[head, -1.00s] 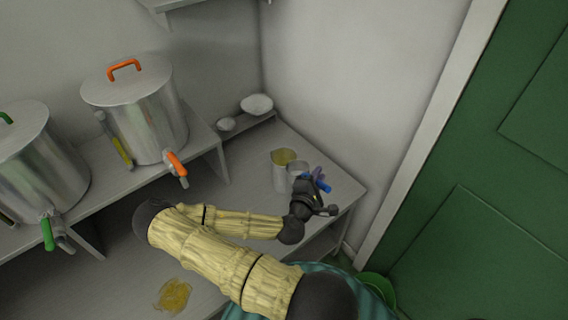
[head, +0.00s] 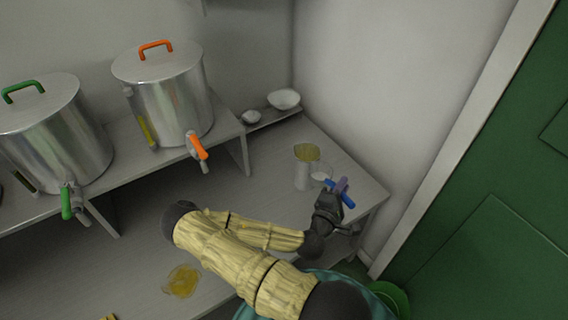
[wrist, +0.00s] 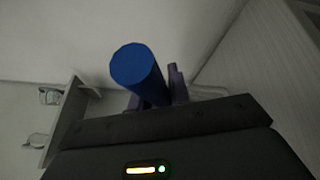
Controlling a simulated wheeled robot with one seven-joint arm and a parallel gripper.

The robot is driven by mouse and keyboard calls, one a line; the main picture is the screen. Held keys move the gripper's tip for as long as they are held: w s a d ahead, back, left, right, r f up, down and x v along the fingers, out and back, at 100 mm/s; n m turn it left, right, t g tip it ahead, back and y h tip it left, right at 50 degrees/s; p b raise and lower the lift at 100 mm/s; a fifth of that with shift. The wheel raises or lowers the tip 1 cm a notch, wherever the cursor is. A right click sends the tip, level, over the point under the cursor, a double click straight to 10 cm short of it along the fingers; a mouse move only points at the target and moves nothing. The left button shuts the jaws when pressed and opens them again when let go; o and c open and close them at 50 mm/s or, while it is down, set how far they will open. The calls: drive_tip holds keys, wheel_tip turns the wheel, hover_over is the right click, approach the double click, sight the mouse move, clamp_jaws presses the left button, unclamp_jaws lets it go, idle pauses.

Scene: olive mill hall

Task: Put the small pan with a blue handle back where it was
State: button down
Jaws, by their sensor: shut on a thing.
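My gripper (head: 341,189) is shut on the blue handle (head: 348,201) of the small pan, above the right end of the grey bench. The handle also shows in the wrist view (wrist: 137,70), nearly end-on between the purple fingers. A pale round shape (head: 320,172) at the handle's far end looks like the pan's bowl. It is small and partly covered, and I cannot tell whether it touches the bench. The bowl is hidden in the wrist view.
A pale jug with a yellowish top (head: 302,175) stands close left of the gripper. Two white bowls (head: 284,99) sit at the back. Steel vats with an orange tap (head: 197,145) and green tap stand on the raised shelf. A yellow puddle (head: 182,281) lies on the bench. A green door (head: 480,240) is right.

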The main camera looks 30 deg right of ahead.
drive_tip(key=w+a+f+n+t+y, duration=0.1)
drive_tip(key=w+a+n+t+y, duration=0.3)
drive_tip(key=a, duration=0.9)
drive_tip(key=w+a+f+n+t+y, duration=0.1)
drive_tip(key=w+a+n+t+y, duration=0.3)
drive_tip(key=w+a+n+y, duration=0.3)
drive_tip(key=w+a+y, duration=0.4)
drive_tip(key=a, duration=0.3)
drive_tip(key=shift+w+f+n+t, duration=0.2)
drive_tip(key=shift+f+n+t, duration=0.2)
drive_tip(key=shift+d, duration=0.15)
